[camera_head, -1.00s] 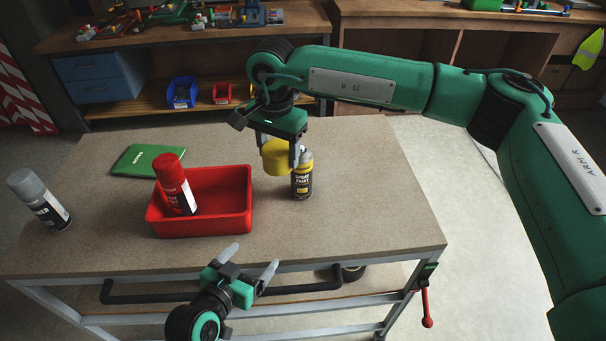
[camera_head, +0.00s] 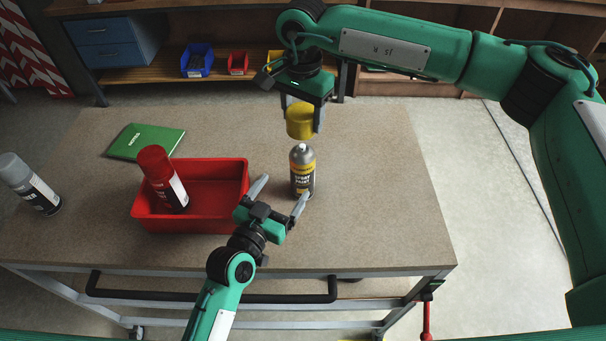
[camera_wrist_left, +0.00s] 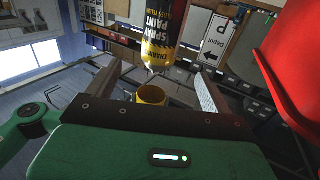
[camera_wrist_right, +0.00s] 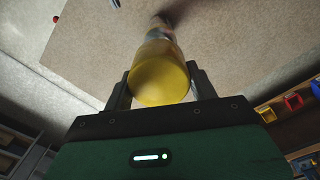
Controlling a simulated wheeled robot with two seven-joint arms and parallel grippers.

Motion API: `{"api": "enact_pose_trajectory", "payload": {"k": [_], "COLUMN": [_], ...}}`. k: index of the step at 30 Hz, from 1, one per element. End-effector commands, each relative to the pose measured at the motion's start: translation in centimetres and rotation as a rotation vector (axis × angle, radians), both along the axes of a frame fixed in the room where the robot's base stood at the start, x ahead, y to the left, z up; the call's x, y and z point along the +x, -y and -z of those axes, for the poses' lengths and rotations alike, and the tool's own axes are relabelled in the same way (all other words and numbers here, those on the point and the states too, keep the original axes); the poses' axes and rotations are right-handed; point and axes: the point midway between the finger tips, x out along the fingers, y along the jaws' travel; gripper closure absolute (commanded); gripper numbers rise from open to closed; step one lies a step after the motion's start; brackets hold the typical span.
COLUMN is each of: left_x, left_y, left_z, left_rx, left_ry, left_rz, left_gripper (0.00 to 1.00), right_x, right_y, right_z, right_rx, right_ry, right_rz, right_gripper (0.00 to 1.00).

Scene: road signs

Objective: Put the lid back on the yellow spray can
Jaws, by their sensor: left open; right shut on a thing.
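The yellow spray can (camera_head: 303,180), grey with a yellow and black label, stands upright and uncapped on the table, right of the red crate. My right gripper (camera_head: 301,112) is shut on the yellow lid (camera_head: 300,122), held just above the can's nozzle, apart from it. The lid (camera_wrist_right: 158,75) fills the middle of the right wrist view, the can (camera_wrist_right: 160,32) partly hidden beyond it. My left gripper (camera_head: 284,188) is open and empty, its fingers pointing at the can from the front left. The can (camera_wrist_left: 162,35) and lid (camera_wrist_left: 151,95) also show in the left wrist view.
A red crate (camera_head: 215,220) holding a red spray can (camera_head: 160,172) stands close left of my left gripper. A green notebook (camera_head: 145,141) lies behind it; a grey can (camera_head: 30,185) stands at far left. The table (camera_head: 380,200) is clear to the right.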

Motion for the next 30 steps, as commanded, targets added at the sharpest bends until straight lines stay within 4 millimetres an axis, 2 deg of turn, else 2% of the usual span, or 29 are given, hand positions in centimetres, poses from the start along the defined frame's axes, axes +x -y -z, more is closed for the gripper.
{"api": "enact_pose_trajectory", "payload": {"k": [5,21,30], "left_x": [1.0,9.3,10.7], "left_y": [0.5,4.7,5.5], "left_z": [-0.1,-0.1,-0.1], "left_rx": [-0.002,-0.002,0.000], "left_ry": [0.001,0.000,0.000], "left_rz": [-0.001,0.000,0.000], "left_gripper": [0.15,0.15,0.15], "right_x": [0.0,0.0,0.0], "right_y": [0.0,0.0,0.0], "right_z": [0.0,0.0,0.0], "right_rx": [0.000,0.000,0.000], "right_ry": [0.000,0.000,0.000], "right_rz": [0.001,0.001,0.001], "right_gripper": [0.63,0.63,0.63]}}
